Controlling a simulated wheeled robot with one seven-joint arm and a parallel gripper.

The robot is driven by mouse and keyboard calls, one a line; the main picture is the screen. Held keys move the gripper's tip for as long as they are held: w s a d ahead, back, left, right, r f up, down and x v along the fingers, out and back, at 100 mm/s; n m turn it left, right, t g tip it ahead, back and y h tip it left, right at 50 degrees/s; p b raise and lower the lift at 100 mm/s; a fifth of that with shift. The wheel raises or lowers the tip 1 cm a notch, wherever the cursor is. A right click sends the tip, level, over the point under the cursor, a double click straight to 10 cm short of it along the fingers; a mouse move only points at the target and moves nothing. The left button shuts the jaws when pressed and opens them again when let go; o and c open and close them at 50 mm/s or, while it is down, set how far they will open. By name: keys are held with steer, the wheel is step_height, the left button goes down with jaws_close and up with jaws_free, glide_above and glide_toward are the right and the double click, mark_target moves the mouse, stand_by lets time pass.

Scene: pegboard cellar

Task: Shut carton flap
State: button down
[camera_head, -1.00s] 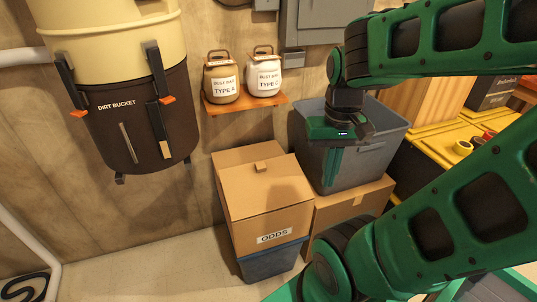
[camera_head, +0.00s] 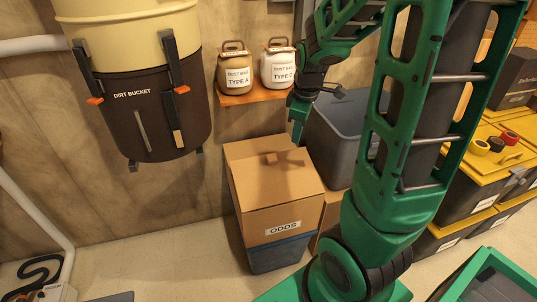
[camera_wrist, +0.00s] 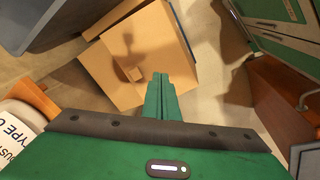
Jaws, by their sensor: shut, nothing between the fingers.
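The flap also shows in the wrist view (camera_wrist: 155,75), with the tab left of the fingers. My gripper (camera_head: 297,137) is shut and empty, pointing down near the carton's back right corner. In the wrist view the fingers (camera_wrist: 160,88) overlap the carton's edge; contact is unclear.
A grey bin (camera_head: 335,140) stands right of the carton. A shelf (camera_head: 255,97) with two jars hangs behind it. The dirt bucket (camera_head: 155,105) hangs at the left. Yellow-lidded boxes (camera_head: 490,155) stand at the right.

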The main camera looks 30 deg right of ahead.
steer(key=w+f+n+t, duration=0.1)
steer(key=w+f+n, duration=0.5)
steer(key=w, duration=0.4)
steer(key=n, duration=0.1)
glide_toward(271, 157)
steer(key=x, duration=0.6)
steer(key=shift+s+a, duration=0.15)
steer(key=shift+a, duration=0.05)
